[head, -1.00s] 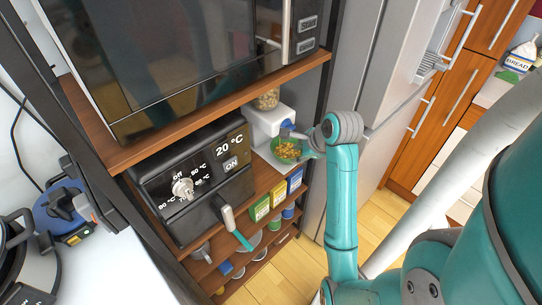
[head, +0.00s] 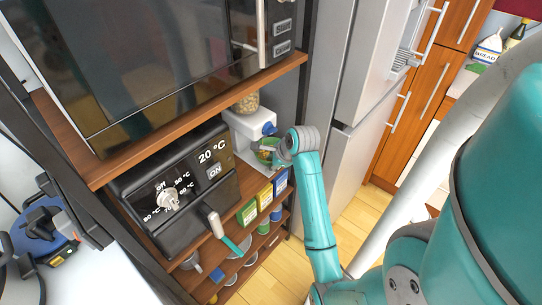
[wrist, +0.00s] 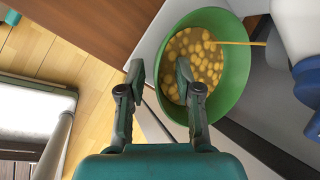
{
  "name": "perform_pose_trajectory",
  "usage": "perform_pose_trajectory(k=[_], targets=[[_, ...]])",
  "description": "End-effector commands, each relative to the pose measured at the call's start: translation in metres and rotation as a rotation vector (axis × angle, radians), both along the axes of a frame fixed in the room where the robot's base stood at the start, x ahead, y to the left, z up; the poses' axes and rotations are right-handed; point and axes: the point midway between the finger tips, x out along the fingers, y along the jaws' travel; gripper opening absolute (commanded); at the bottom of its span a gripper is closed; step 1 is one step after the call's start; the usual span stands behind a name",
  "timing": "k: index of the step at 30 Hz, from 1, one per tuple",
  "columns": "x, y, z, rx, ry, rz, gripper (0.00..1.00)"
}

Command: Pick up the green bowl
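The green bowl (wrist: 232,78) holds yellow-brown pieces that look like cereal. In the head view the bowl (head: 263,158) stands below the white dispenser, largely hidden by my gripper. My gripper (wrist: 159,78) is open, with its left fingertip outside the near-left rim and its right fingertip over the bowl's inside. The rim shows between the two fingers. I cannot tell how deep the fingers reach or whether they touch the bowl. In the head view my gripper (head: 272,148) is small and overlaps the bowl.
The white dispenser (head: 240,128) stands beside the bowl. A thin yellow strip (wrist: 238,43) crosses the bowl's rim. The black oven (head: 180,190) is to the left, the microwave shelf (head: 205,112) above, the fridge (head: 350,110) to the right. Boxes (head: 264,195) stand on the shelf below.

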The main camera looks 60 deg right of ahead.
Motion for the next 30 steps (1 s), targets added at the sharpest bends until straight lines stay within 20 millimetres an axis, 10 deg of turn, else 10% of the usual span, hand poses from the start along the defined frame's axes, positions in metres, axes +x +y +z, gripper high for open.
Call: perform_pose_trajectory(k=[10, 15, 30], targets=[[0.0041, -0.0017, -0.0067, -0.001, -0.001, 0.0, 0.34], [0.0041, -0.0016, -0.0065, -0.001, -0.001, 0.0, 0.0], [0.0061, -0.0037, -0.0026, -0.002, -0.002, 0.0, 0.0]])
